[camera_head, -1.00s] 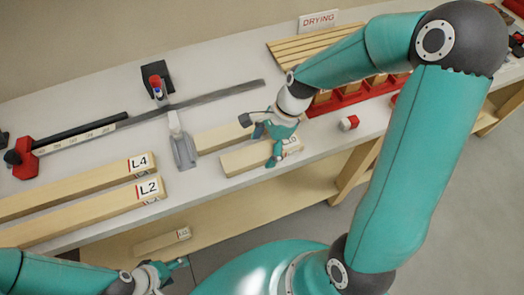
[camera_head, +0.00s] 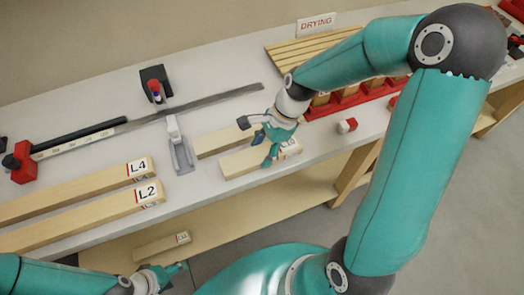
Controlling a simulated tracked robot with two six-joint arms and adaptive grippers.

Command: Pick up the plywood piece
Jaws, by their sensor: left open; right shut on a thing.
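Two short pale wooden pieces lie side by side on the bench, a rear one (camera_head: 222,141) and a front one (camera_head: 243,165) with a label at its right end. I cannot tell for sure which is the plywood piece. My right gripper (camera_head: 257,143) is at their right part, its fingers low and shut on a wooden piece. The hand hides the contact, so I cannot tell which piece is held; neither looks clearly lifted. My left gripper (camera_head: 165,274) is open and empty, low in front of the bench.
Long beams marked L4 (camera_head: 85,192) and L2 (camera_head: 90,217) lie on the left. A red rack (camera_head: 350,98), a small red-and-white item (camera_head: 347,126) and stacked slats (camera_head: 300,48) are right. Another short beam (camera_head: 160,245) lies on the lower shelf.

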